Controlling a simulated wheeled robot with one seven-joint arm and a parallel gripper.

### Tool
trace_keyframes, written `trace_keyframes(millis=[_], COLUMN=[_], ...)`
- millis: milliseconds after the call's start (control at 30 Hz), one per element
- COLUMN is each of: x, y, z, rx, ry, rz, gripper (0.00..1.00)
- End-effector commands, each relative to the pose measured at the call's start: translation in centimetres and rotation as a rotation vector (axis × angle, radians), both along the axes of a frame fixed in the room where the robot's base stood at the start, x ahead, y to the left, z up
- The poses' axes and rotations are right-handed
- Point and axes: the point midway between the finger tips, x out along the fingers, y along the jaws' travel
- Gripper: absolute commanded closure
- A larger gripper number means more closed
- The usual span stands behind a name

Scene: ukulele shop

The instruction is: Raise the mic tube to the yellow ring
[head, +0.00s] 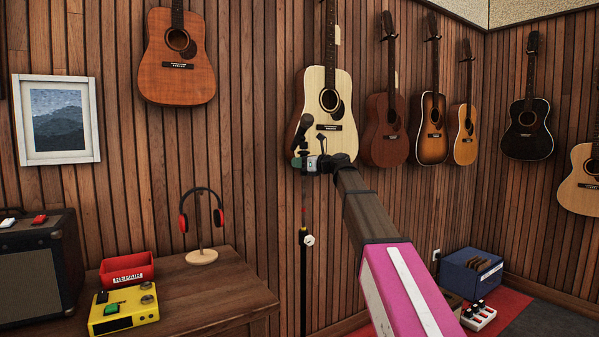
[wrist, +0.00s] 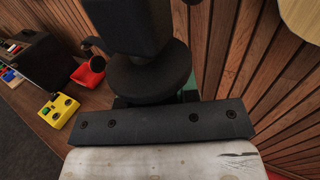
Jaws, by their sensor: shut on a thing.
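My gripper (head: 301,163) is shut on the upper end of the mic stand, just below the black microphone (head: 304,126). The thin mic tube (head: 304,205) runs down from my gripper, with a small red mark on it. It enters the thicker black lower pole (head: 303,280) at a clutch with a pale round knob (head: 308,240). A tiny yellowish band, probably the yellow ring (head: 303,228), shows just above the clutch. In the wrist view a black round part (wrist: 145,75) of the stand's head fills the top middle and hides the grip.
A wooden table (head: 225,285) stands left of the stand, with a headphone holder (head: 202,256), a red bin (head: 127,269) and a yellow pedal (head: 123,308). A pale guitar (head: 340,85) hangs on the wall behind the microphone. A blue crate (head: 470,272) stands on the floor at right.

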Motion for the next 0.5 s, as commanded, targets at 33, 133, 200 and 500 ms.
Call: trace_keyframes(millis=[33, 133, 200, 500], x=[0.0, -0.01, -0.01, -0.01], y=[0.0, 0.0, 0.0, 0.0], z=[0.13, 0.15, 0.14, 0.11], rx=[0.0, 0.0, 0.0, 0.0], ry=[-0.002, -0.001, -0.001, -0.001], rz=[0.0, 0.0, 0.0, -0.001], gripper=[1.0, 1.0, 1.0, 0.45])
